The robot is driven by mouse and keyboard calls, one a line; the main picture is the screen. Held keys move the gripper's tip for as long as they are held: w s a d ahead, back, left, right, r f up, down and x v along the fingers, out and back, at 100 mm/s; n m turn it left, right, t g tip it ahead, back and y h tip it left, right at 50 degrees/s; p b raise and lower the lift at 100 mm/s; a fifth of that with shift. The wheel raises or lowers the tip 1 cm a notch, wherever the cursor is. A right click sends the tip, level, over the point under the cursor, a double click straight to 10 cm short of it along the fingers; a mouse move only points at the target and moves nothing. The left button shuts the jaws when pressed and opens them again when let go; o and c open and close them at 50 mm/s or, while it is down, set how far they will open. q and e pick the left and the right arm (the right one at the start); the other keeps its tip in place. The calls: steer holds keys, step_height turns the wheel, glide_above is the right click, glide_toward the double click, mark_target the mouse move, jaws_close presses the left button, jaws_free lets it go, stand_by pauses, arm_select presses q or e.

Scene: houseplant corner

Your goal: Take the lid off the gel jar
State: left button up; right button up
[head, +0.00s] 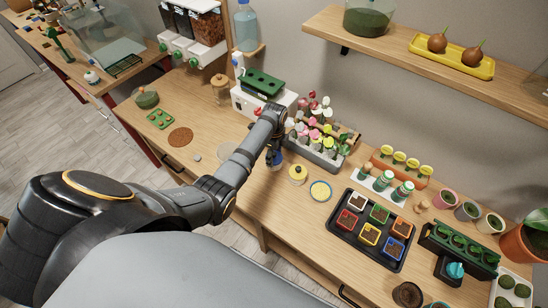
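A small jar with a pale yellow lid (298,173), which looks like the gel jar, stands upright on the wooden bench near the middle of the head view. Its lid appears to be on. My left gripper (275,158) points down just left of and behind this jar, apart from it in the picture. The gripper is small and dark here, partly hidden by its own wrist, and its finger opening cannot be made out. I see nothing clearly held in it. My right gripper is not in view.
A round yellow dish (320,190) lies right of the jar. A black tray (348,238) of coloured pots sits further right.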

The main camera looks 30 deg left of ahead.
arm_select(q)
steer(key=shift+c, duration=0.9)
